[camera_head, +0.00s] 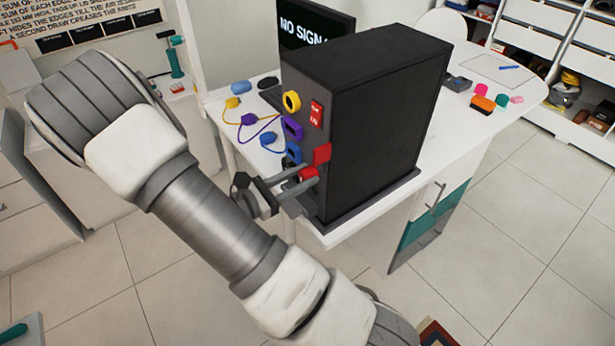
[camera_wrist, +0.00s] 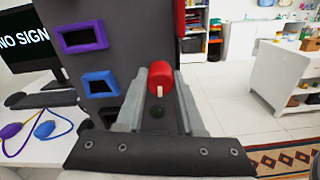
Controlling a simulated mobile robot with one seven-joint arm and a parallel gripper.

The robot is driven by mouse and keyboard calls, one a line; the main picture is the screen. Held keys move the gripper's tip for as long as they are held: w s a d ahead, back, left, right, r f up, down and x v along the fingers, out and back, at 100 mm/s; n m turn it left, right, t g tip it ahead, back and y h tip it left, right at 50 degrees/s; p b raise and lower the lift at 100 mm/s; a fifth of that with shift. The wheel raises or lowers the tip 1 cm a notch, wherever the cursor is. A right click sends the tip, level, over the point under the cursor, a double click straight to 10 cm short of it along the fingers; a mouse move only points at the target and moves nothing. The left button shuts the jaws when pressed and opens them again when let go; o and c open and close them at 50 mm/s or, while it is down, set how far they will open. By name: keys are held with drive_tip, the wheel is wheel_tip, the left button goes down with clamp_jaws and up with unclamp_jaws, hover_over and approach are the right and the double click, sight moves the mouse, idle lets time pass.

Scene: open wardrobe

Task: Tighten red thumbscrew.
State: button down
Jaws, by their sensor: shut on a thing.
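The red thumbscrew (camera_wrist: 160,80) is a short red cylinder with a white mark on its face. It sits low on the front of a tall black cabinet (camera_head: 385,110) on the white table. My gripper (camera_wrist: 161,78) is shut on the thumbscrew, with one finger on each side of it. In the head view the gripper (camera_head: 309,174) reaches the cabinet front from the left, and the red thumbscrew (camera_head: 307,174) shows between the fingers.
On the cabinet front are a red block (camera_head: 322,153), a red switch (camera_head: 316,114), a yellow ring (camera_head: 292,101), a purple socket (camera_head: 292,128) and a blue socket (camera_head: 293,152). Plugs with cords lie on the table left of it. A monitor (camera_head: 310,28) stands behind.

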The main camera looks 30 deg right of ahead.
drive_tip(key=shift+f+m+b, duration=0.1)
drive_tip(key=shift+m+b, duration=1.35)
drive_tip(key=shift+m, duration=0.45)
drive_tip(key=shift+m+b, duration=1.65)
drive_tip(key=shift+m, duration=0.25)
drive_tip(key=shift+m+b, duration=2.05)
drive_tip(key=shift+m, duration=0.15)
drive_tip(key=shift+m+b, duration=1.4)
drive_tip(key=shift+c, duration=2.2)
unclamp_jaws()
drive_tip(key=shift+r, duration=0.2)
drive_tip(key=shift+c, duration=0.4)
